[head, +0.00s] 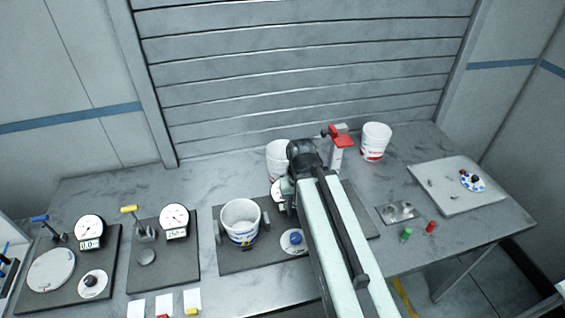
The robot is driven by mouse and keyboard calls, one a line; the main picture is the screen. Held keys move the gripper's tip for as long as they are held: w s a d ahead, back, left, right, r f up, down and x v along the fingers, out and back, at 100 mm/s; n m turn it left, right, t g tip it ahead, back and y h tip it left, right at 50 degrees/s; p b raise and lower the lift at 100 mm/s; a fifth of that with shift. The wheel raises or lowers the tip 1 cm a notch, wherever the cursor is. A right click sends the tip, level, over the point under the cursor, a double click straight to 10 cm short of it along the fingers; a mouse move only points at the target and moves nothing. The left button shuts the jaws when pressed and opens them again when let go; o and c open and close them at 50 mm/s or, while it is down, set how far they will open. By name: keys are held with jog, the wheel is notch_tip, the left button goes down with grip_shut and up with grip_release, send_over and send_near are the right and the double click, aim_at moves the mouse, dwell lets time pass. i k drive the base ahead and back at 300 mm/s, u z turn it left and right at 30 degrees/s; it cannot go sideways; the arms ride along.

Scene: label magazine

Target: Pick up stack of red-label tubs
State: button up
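A white tub (376,142) with a red label low on its side stands upright at the back of the table, right of the red-topped stand. Another white tub (277,157) stands at the back, left of my arm's end, and is partly hidden by it; its label is hard to make out. A white tub with a blue label (240,222) stands on the middle dark plate. The dark end of my arm, with my gripper (303,157), is over the table between the two back tubs. My fingers are hidden or too small to read.
A red-topped stand (340,147) is just right of my arm's end. Dark plates with dial gauges (174,218) and levers fill the left. A pale tray (448,187), a metal plate (397,212) and small green and red pieces are at right. A slatted shutter (300,70) closes the back.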

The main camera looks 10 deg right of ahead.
aim_at(277, 162)
jog(key=k, duration=0.5)
jog(key=u, duration=1.8)
jog(key=i, duration=0.8)
